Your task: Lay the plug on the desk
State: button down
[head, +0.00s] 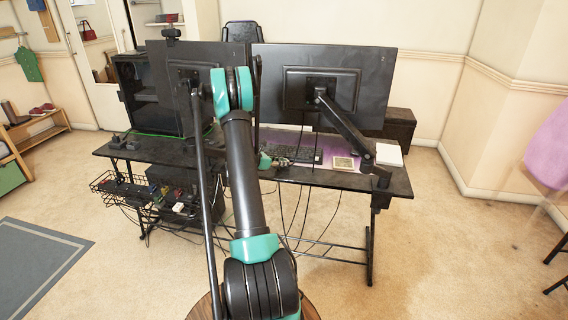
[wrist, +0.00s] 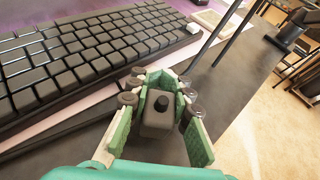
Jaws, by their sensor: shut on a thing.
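The plug (wrist: 159,118) is a small dark block with a round black knob. In the wrist view it sits between the green-padded fingers of my gripper (wrist: 160,84), which is shut on it. The desk (wrist: 232,88) is dark and lies below the fingers; whether the plug touches it I cannot tell. In the head view my gripper (head: 266,160) is small, near the front edge of the desk (head: 345,181), left of the keyboard. The plug cannot be made out there.
The keyboard (wrist: 85,52) lies close beside my gripper on a purple mat (wrist: 225,18). Two monitors (head: 325,85) on arms stand over the desk. A small framed item (head: 344,163) and a white box (head: 389,154) lie to the right. Cables hang below the front edge.

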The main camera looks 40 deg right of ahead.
jog(key=c, duration=1.4)
grip_release()
jog(key=shift+f, duration=0.1)
jog(key=shift+a+r, duration=0.3)
jog(key=shift+a, duration=0.05)
jog(key=v, duration=1.1)
jog(key=shift+a+r, duration=0.15)
jog(key=s+a+m+t+y, duration=0.1)
jog(key=s+a+m+y, duration=0.3)
jog(key=s+a, duration=0.5)
jog(key=s+a+r+m+t+y, duration=0.1)
jog(key=s+a+m+y, duration=0.4)
jog(key=a, duration=0.9)
jog(key=s+a+m+t+y, duration=0.3)
jog(key=s+a+m, duration=0.5)
jog(key=s+a, duration=0.4)
jog(key=shift+s+a+r+y, duration=0.3)
jog(key=shift+s+y, duration=0.4)
jog(key=shift+y, duration=0.1)
